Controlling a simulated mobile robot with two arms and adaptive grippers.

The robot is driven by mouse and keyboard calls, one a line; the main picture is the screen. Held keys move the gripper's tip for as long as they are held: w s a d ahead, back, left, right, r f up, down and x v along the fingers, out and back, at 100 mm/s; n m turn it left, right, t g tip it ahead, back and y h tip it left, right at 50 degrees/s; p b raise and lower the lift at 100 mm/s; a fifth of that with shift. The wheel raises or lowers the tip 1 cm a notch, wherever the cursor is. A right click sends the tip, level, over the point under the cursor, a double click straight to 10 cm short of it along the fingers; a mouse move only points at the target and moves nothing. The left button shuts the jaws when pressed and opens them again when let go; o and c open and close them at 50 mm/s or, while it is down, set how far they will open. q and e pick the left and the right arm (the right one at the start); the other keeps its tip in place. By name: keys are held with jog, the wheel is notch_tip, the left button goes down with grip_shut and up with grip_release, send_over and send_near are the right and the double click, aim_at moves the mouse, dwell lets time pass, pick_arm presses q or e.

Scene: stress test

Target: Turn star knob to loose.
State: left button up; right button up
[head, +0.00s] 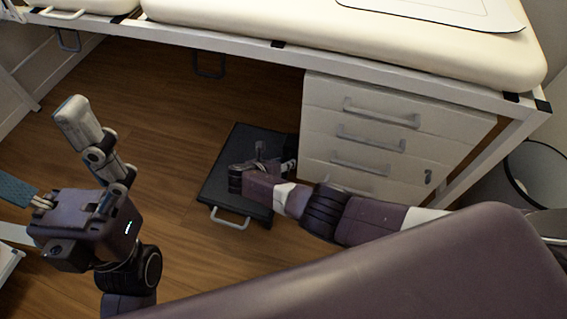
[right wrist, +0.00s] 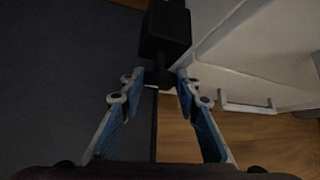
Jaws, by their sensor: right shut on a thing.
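My right gripper (right wrist: 161,78) is shut on a small dark part, taken as the star knob (right wrist: 163,74), with one fingertip on each side. Its star shape and any loose or tight marking cannot be made out. A black block (right wrist: 166,30) stands right beyond the knob. In the head view my right gripper (head: 262,165) reaches low over a dark flat panel (head: 228,160) on the floor, and the knob is too small to tell there. My left gripper (head: 38,148) is open and empty at the left, well away from it.
A white drawer cabinet (head: 390,125) stands close to the right of my right gripper, with several grey handles. A padded table (head: 350,32) on a white frame is above. A round bin (head: 540,175) is at the far right. Wooden floor (head: 185,240) is clear at centre left.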

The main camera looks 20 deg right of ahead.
jog(key=shift+d, duration=0.1)
jog(key=o, duration=1.2)
jog(key=shift+c, duration=0.2)
jog(key=v, duration=1.2)
